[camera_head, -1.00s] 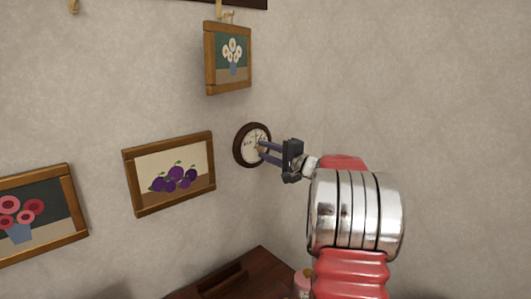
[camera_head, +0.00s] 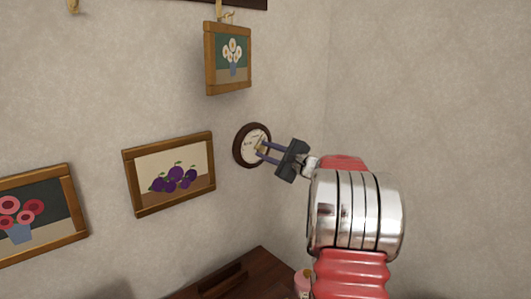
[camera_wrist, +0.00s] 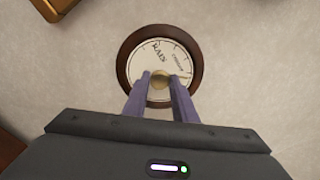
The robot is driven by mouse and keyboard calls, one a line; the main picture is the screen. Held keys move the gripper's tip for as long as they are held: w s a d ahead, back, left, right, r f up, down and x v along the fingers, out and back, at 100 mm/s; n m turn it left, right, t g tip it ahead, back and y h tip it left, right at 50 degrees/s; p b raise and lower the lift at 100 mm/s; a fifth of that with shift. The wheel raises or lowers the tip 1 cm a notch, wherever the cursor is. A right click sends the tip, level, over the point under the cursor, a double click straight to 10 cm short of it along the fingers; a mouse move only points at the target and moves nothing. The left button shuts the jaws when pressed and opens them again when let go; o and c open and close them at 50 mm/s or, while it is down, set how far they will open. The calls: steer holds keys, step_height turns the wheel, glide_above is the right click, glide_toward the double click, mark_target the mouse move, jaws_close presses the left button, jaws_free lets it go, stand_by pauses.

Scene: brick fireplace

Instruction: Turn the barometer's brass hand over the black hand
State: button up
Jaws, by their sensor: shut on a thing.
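The barometer (camera_head: 239,147) is a round dial with a dark wooden rim and a pale face, hung on the wall. In the wrist view its rim (camera_wrist: 125,62) surrounds lettering that includes "RAIN". My gripper (camera_head: 261,151) reaches the dial from the right; in the wrist view its two purple fingers (camera_wrist: 160,80) are shut on the brass knob (camera_wrist: 161,77) at the dial's centre. A thin brass-coloured piece, seemingly the brass hand (camera_wrist: 187,75), shows just right of the fingers. I cannot make out the black hand; the fingers hide the lower dial.
A framed flower picture (camera_head: 228,58) hangs above the barometer, and a plum picture (camera_head: 170,174) hangs to its left. Another flower picture (camera_head: 35,218) is at far left. A dark wooden furniture top (camera_head: 245,272) lies below. The wall to the right is bare.

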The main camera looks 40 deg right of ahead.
steer(key=shift+d+f, duration=0.1)
steer(key=shift+f, duration=0.3)
steer(key=o, duration=0.8)
steer(key=shift+c, duration=0.2)
steer(key=shift+o, duration=1.4)
steer(key=shift+r, duration=0.25)
steer(key=shift+s, duration=0.15)
steer(key=s, duration=1.3)
steer(key=shift+s+d, duration=0.15)
steer(key=shift+s, duration=0.15)
